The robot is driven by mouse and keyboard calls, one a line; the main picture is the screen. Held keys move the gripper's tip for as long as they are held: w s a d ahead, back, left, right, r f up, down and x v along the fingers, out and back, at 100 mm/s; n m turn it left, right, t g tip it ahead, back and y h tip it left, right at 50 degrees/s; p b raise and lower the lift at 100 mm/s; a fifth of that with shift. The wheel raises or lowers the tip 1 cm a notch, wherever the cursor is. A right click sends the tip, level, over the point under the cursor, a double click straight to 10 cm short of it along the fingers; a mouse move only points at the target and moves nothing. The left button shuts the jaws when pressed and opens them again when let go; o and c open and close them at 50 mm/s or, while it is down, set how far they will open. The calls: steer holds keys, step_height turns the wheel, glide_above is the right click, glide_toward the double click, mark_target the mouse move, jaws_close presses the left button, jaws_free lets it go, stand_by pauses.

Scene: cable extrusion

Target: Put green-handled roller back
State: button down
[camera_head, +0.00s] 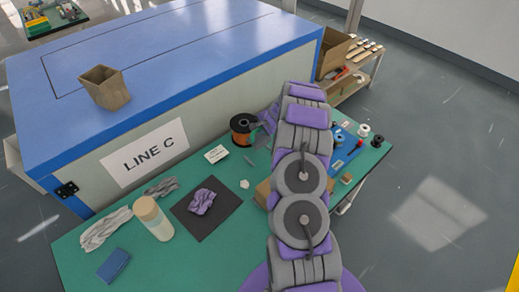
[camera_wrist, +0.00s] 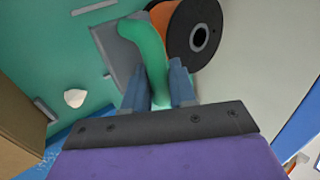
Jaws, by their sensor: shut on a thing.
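In the wrist view, the green handle (camera_wrist: 148,55) of the roller stands between the two blue-grey fingers of my gripper (camera_wrist: 157,82). The fingers are shut on it, and its upper end bends to the left. The rest of the roller cannot be made out clearly. A flat grey shape (camera_wrist: 112,42) lies just left of the handle; I cannot tell whether it belongs to the roller. In the head view my arm hides the fingers and the roller, with the gripper end near the black and orange spool.
The spool (camera_head: 243,129) stands close beside the handle and also shows in the wrist view (camera_wrist: 196,32). A blue mat with small parts (camera_head: 346,147) lies right of my arm. A bottle (camera_head: 153,218), dark mat (camera_head: 224,222) and cloths occupy the green table's left.

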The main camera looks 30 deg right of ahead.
step_height(320, 180, down, 9)
steer(key=shift+d+r+b, duration=0.1)
steer(key=shift+b, duration=0.65)
steer(key=shift+r, duration=0.1)
steer(key=shift+f+b, duration=0.3)
steer(key=shift+b, duration=0.05)
steer(key=shift+s+a+f+b, duration=0.15)
steer(key=shift+a+f+b, duration=0.15)
steer(key=shift+f, duration=0.15)
steer(key=c, duration=1.4)
jaws_free()
steer(key=shift+s, duration=0.1)
steer(key=o, duration=0.5)
steer(key=shift+d, duration=0.1)
steer(key=shift+c, duration=0.2)
steer(key=shift+d+r+p, duration=0.1)
steer(key=shift+r+p, duration=0.15)
steer(key=shift+p, duration=0.15)
steer(key=v, duration=0.4)
steer(key=p+v, duration=0.1)
steer(key=v, duration=0.3)
steer(key=w+v, duration=0.1)
steer(key=v, duration=0.3)
steer(key=shift+s+r+p, duration=0.2)
steer(key=shift+r+p, duration=0.2)
steer(key=shift+r, duration=0.15)
